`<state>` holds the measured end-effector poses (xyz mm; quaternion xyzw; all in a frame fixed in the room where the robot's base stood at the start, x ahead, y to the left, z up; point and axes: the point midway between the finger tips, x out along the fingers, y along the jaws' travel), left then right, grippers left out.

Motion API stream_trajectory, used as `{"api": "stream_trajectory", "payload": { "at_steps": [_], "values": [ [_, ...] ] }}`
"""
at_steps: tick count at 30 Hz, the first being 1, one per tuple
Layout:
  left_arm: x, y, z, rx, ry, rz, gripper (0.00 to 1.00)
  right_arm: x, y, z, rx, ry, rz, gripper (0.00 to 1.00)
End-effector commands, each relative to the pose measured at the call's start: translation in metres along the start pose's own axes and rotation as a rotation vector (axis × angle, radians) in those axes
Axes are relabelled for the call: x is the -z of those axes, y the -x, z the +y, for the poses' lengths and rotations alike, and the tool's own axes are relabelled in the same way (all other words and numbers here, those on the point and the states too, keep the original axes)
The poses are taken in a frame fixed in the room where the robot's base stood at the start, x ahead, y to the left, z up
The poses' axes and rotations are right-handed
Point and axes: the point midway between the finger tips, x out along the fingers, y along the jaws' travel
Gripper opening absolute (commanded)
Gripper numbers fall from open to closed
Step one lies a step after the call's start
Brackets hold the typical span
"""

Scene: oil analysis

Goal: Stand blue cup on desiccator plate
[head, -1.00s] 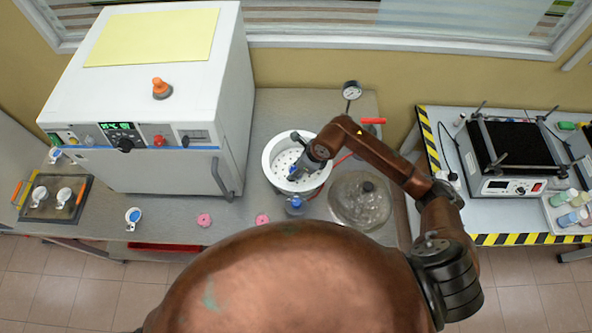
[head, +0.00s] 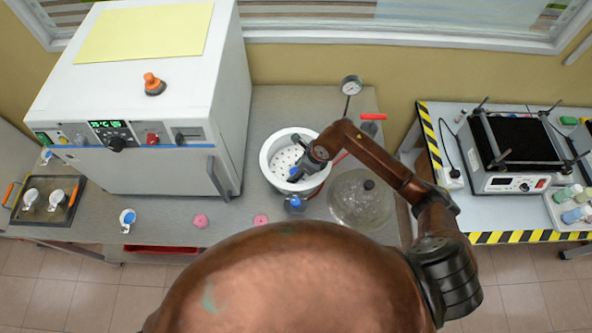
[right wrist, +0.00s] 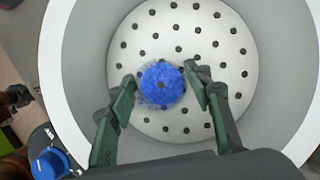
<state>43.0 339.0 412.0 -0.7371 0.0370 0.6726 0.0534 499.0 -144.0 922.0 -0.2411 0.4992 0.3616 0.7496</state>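The blue cup (right wrist: 161,85) shows from above in the right wrist view, over the perforated white plate (right wrist: 205,50) of the desiccator. It also shows as a small blue spot under my gripper in the head view (head: 293,175). My right gripper (right wrist: 165,88) reaches down into the round white desiccator bowl (head: 268,159). Its two fingers are apart, one on each side of the cup, with narrow gaps visible. The cup looks upright; its underside is hidden, so its contact with the plate cannot be seen. My left gripper is not in view.
A clear glass lid (head: 345,210) with a dark knob lies right of the bowl. A blue-topped fitting (head: 295,204) sits at the bowl's front. A gauge (head: 351,85) stands behind. Pink pieces (head: 200,221) and a blue-white cup (head: 127,217) lie left, before the white oven (head: 150,120).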

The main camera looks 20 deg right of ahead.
Motion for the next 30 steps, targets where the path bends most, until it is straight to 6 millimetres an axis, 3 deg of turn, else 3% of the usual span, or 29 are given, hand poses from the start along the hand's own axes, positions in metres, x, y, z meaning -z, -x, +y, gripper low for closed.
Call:
{"api": "stream_trajectory", "payload": {
  "at_steps": [14,30],
  "values": [
    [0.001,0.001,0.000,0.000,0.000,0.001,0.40,-0.001,0.008,-0.001,0.002,0.001,-0.002,0.53],
    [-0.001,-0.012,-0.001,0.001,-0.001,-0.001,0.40,0.000,0.106,-0.001,0.002,0.001,0.000,0.53]
  ]
}}
